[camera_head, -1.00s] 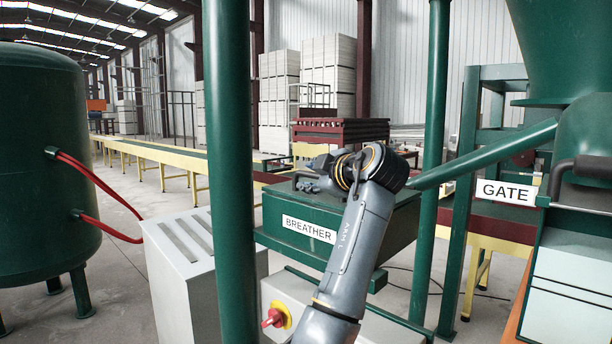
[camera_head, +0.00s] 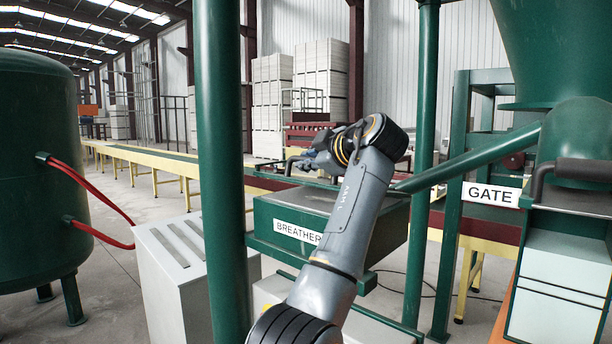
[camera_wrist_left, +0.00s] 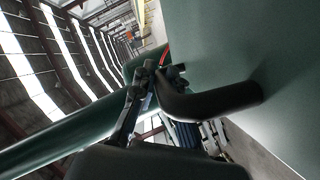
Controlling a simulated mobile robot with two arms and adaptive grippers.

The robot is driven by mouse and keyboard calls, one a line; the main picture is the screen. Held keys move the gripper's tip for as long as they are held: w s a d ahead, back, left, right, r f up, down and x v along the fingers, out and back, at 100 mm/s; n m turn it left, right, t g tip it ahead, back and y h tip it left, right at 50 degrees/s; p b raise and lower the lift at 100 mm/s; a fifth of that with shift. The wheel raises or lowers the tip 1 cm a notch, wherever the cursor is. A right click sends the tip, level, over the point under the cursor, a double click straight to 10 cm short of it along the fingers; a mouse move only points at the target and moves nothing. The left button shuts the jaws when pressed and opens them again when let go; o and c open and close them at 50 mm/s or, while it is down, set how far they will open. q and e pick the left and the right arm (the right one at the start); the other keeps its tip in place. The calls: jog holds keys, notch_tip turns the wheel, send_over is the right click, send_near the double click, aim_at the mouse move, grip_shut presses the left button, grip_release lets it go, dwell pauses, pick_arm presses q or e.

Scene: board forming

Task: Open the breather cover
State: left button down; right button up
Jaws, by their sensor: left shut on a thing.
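The green breather box (camera_head: 280,247) stands in the middle of the head view, with a white BREATHER label on its front. Its top looks pale grey, partly hidden by my left arm. My left gripper (camera_head: 303,163) is above the box's rear part, shut on the dark handle (camera_head: 289,167) of the cover. In the left wrist view, the cover (camera_wrist_left: 245,55) is a broad green panel, and its black bent handle (camera_wrist_left: 215,101) runs into my left gripper (camera_wrist_left: 150,82). How far the cover is tilted is hard to tell. My right gripper is not in view.
Green posts (camera_head: 219,160) and (camera_head: 422,180) stand either side of the box. A grey cabinet (camera_head: 180,285) and green tank (camera_head: 35,170) stand left.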

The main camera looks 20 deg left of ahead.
pick_arm(q)
jog(key=shift+w+d+r, duration=0.15)
jog(key=shift+w+r, duration=0.3)
jog(key=shift+r, duration=0.35)
jog(key=shift+w+d+r, duration=0.15)
jog(key=shift+w+r, duration=0.35)
jog(key=shift+r, duration=0.25)
jog(key=shift+w+d+r, duration=0.15)
jog(key=shift+w+r, duration=0.3)
jog(key=shift+r, duration=0.35)
jog(key=c, duration=1.4)
grip_release()
jog(key=shift+a, duration=0.1)
jog(key=shift+o, duration=0.3)
jog(key=shift+w+a+f, duration=0.1)
jog(key=shift+w+a, duration=0.05)
